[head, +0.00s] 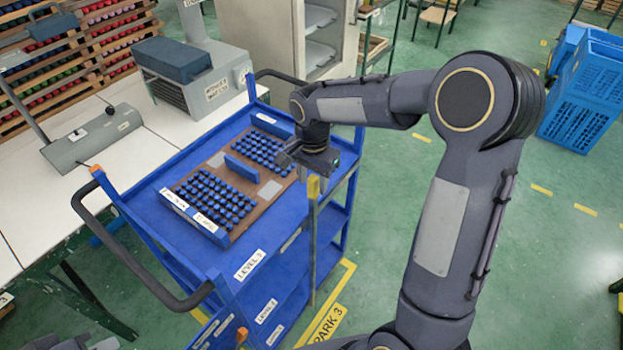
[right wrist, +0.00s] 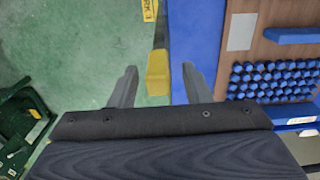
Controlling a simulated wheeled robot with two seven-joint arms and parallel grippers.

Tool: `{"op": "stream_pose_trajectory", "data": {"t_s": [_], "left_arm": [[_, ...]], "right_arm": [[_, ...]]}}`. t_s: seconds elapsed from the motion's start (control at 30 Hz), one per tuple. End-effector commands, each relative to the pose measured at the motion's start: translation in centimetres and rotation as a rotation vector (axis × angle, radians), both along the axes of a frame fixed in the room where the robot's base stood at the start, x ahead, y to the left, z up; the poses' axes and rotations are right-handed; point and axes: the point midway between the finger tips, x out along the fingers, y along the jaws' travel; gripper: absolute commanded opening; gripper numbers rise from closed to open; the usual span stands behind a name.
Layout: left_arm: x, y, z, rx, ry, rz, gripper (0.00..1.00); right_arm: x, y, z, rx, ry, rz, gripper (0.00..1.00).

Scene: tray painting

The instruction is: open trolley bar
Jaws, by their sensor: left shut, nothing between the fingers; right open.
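The blue trolley (head: 240,262) stands beside the white workbench. Its bar is an upright grey-brown post with a yellow top (head: 313,187), along the trolley's near right side. The yellow top also shows in the right wrist view (right wrist: 158,73). My right gripper (head: 312,166) is just above the bar's top in the head view. In the right wrist view my right gripper (right wrist: 160,82) is open, with the yellow top seen between its two fingers. I cannot tell whether a finger touches it.
A brown board (head: 238,216) with several blue pieces lies on the trolley's top. The trolley's dark handle (head: 135,262) curves out at left. A white workbench (head: 25,215) stands at left. Blue crates (head: 585,100) stand at the far right. Green floor is clear right of the trolley.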

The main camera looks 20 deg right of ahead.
Motion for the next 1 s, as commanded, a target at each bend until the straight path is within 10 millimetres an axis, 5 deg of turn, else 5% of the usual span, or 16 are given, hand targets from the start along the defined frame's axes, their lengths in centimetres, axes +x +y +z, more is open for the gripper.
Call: {"op": "stream_pose_trajectory", "data": {"t_s": [0.4,0.73,1.0], "left_arm": [[0.01,0.01,0.12,0.0,0.0,0.0,0.0],[0.01,0.01,0.12,0.0,0.0,0.0,0.0],[0.01,0.01,0.15,0.0,0.0,0.0,0.0]], "right_arm": [[-0.01,-0.01,-1.15,0.001,-0.002,0.0,0.44],[-0.02,-0.01,-1.12,0.001,-0.002,0.0,0.0],[0.05,-0.12,-1.09,0.001,-0.002,0.0,0.0]]}}
